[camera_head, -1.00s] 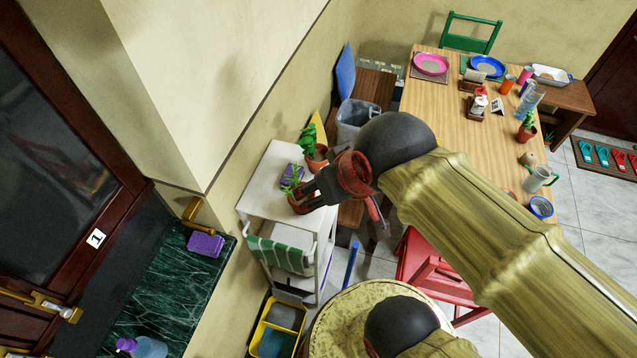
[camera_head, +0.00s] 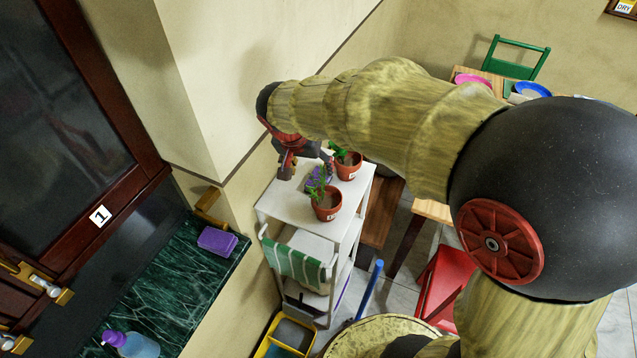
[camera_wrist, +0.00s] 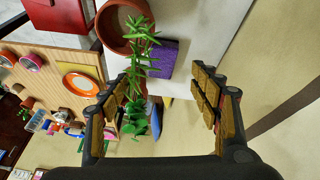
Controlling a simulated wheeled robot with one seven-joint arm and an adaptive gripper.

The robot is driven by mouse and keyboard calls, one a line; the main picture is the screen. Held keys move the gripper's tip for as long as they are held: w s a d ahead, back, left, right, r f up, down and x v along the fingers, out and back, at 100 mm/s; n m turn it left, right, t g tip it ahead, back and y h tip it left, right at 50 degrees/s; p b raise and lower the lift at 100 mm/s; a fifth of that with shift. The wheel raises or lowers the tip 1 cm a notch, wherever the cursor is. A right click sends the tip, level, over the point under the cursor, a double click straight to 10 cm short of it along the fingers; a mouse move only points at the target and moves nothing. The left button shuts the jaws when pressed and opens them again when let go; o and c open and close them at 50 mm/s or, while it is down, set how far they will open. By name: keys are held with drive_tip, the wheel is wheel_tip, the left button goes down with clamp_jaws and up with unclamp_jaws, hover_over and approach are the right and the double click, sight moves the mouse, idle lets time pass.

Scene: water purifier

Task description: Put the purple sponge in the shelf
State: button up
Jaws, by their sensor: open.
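A purple sponge (camera_head: 318,178) is on top of the white shelf cart (camera_head: 283,207), behind a small potted plant (camera_head: 326,205) and partly hidden by it. The sponge also shows in the wrist view (camera_wrist: 163,60), beyond my fingertips, with plant leaves beside it. Another purple sponge (camera_head: 217,241) lies on the green marble ledge. My gripper (camera_head: 306,158) is over the wall side of the cart top, close to the first sponge. In the wrist view my gripper (camera_wrist: 163,92) has its fingers wide apart with nothing held between them.
A second potted plant (camera_head: 347,163) stands at the cart's back right. A striped green towel (camera_head: 292,262) hangs on its front rail. The wall is close on the left of my gripper. A yellow bin (camera_head: 284,338) stands below, and a bottle (camera_head: 132,343) on the ledge.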

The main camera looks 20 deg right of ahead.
drive_tip(key=m, duration=0.1)
drive_tip(key=m+b, duration=0.1)
hover_over(316, 181)
drive_tip(key=s, duration=0.2)
drive_tip(key=f, duration=0.5)
drive_tip(key=shift+w+a+f, duration=0.25)
drive_tip(key=shift+a+f, duration=0.15)
drive_tip(key=shift+a+b+x, duration=0.15)
drive_tip(key=shift+b+x, duration=0.15)
drive_tip(key=shift+x, duration=1.05)
drive_tip(key=shift+a+b+x, duration=0.2)
drive_tip(key=shift+b+x, duration=0.05)
drive_tip(key=shift+x, duration=1.1)
drive_tip(key=shift+c, duration=1.2)
drive_tip(key=c, duration=0.9)
drive_tip(key=shift+o, duration=0.2)
wheel_tip(316, 181, up, 10)
drive_tip(key=p, duration=0.2)
